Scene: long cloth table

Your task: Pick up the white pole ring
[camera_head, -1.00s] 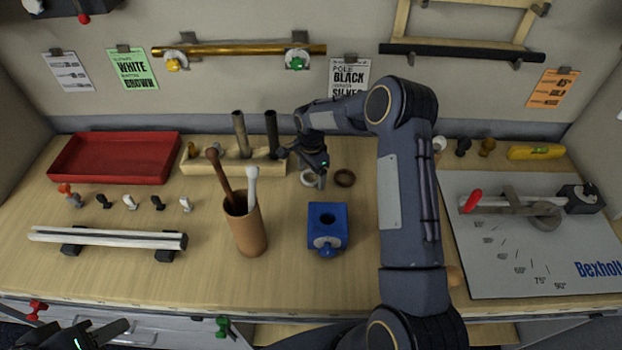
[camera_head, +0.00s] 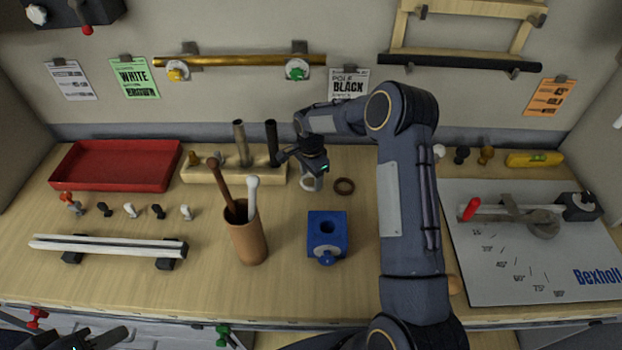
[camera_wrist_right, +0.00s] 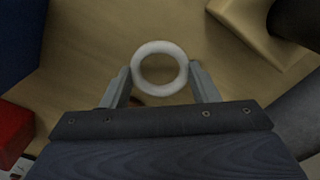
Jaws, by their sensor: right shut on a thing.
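The white pole ring (camera_wrist_right: 160,46) is between the two fingers of my right gripper (camera_wrist_right: 161,82) in the right wrist view, with a finger against each side. In the head view the white ring (camera_head: 311,184) shows below my right gripper (camera_head: 312,172), partly hidden by it. Whether the ring is clear of the table is hard to tell.
A blue block with a hole (camera_head: 341,226) stands in front of the rings. A wooden rack (camera_head: 270,174) with upright poles is just left of my right gripper. A brown cup (camera_head: 248,241) with two sticks, a red tray (camera_head: 118,165) and a marked board (camera_head: 520,268) stand around.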

